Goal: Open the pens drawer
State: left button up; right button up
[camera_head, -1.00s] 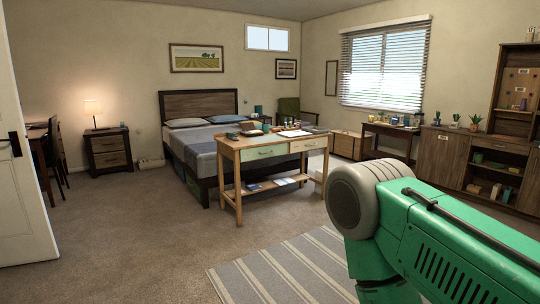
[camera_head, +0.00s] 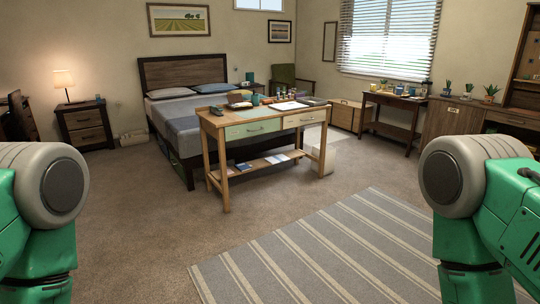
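A wooden desk (camera_head: 209,121) stands in the middle of the room, at the foot of the bed. Its front has two drawers side by side, a pale green one (camera_head: 240,131) on the left and a light wooden one (camera_head: 292,121) on the right. Both look closed. I cannot read any label that tells which is the pens drawer. Green and grey links of my two arms show at the lower left and right edges, well apart from the desk. Neither of my grippers is in view.
A striped rug (camera_head: 310,250) lies on the carpet before me. The bed (camera_head: 187,117) stands behind the desk. A nightstand (camera_head: 86,126) with a lit lamp (camera_head: 64,80) is at the left. Open carpet (camera_head: 150,220) lies between me and the desk.

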aim_at(231, 133)
jog(key=i+z, duration=0.2)
jog(key=i, duration=2.3)
jog(key=i+u, duration=0.15)
jog(key=i, duration=0.35)
jog(key=i+l+u, duration=0.15)
jog(key=i, duration=0.35)
jog(key=i+l+u, duration=0.15)
jog(key=i, duration=0.3)
jog(key=i+l+u, duration=0.15)
jog(key=i, duration=0.35)
